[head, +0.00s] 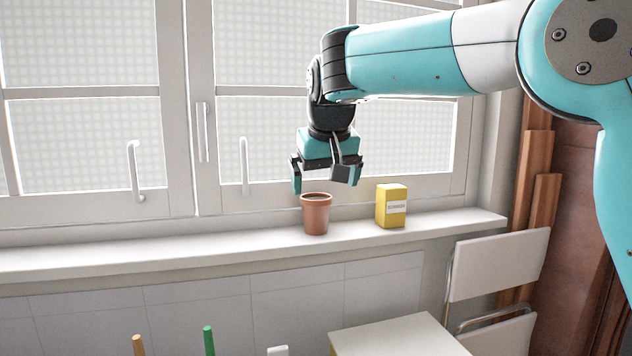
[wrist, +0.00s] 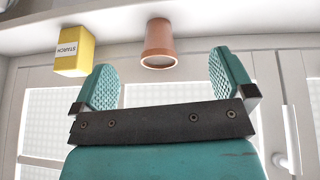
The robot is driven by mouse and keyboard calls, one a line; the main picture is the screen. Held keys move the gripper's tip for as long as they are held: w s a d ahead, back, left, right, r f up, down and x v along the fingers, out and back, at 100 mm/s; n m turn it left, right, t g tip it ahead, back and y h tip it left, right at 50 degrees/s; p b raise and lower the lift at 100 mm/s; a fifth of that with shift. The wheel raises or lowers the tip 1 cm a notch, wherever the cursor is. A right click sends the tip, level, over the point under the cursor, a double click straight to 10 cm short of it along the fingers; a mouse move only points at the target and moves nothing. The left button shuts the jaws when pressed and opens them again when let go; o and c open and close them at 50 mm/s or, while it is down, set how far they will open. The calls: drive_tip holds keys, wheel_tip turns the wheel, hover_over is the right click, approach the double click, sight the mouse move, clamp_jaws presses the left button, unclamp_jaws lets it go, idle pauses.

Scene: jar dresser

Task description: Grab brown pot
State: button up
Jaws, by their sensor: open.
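The brown pot (head: 316,215) stands upright on the white windowsill (head: 200,253) in the head view. It looks like a terracotta flowerpot with a wider rim and a dark inside. My gripper (head: 325,182) is just above the pot, pointing down, its fingers apart. In the wrist view the pot (wrist: 159,45) shows upside down, beyond and between the two teal fingertips (wrist: 160,80). Nothing is between the fingers, and I see no contact with the pot.
A yellow starch box (head: 391,206) stands on the sill to the right of the pot, also seen in the wrist view (wrist: 74,51). The window (head: 178,110) with its handles is behind. A white chair (head: 499,264) and table (head: 398,337) are below right. The sill left of the pot is clear.

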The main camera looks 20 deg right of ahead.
drive_tip(key=w+r+m+p, duration=0.2)
drive_tip(key=w+r, duration=0.2)
drive_tip(key=r, duration=0.3)
approach(316, 197)
drive_tip(key=shift+m+t+h, duration=0.3)
drive_tip(key=x, duration=0.4)
drive_tip(key=a+x, duration=0.1)
drive_tip(key=shift+f+p, duration=0.4)
drive_tip(key=shift+f, duration=0.1)
drive_tip(key=shift+w+d+f+p, duration=0.25)
drive_tip(key=shift+w+f+p, duration=0.1)
drive_tip(key=shift+f+p, duration=0.15)
drive_tip(key=p+x, duration=0.2)
drive_tip(key=x, duration=0.2)
drive_tip(key=shift+d+f, duration=0.15)
drive_tip(key=c, duration=0.9)
drive_tip(key=shift+c, duration=0.5)
drive_tip(key=shift+b, duration=0.3)
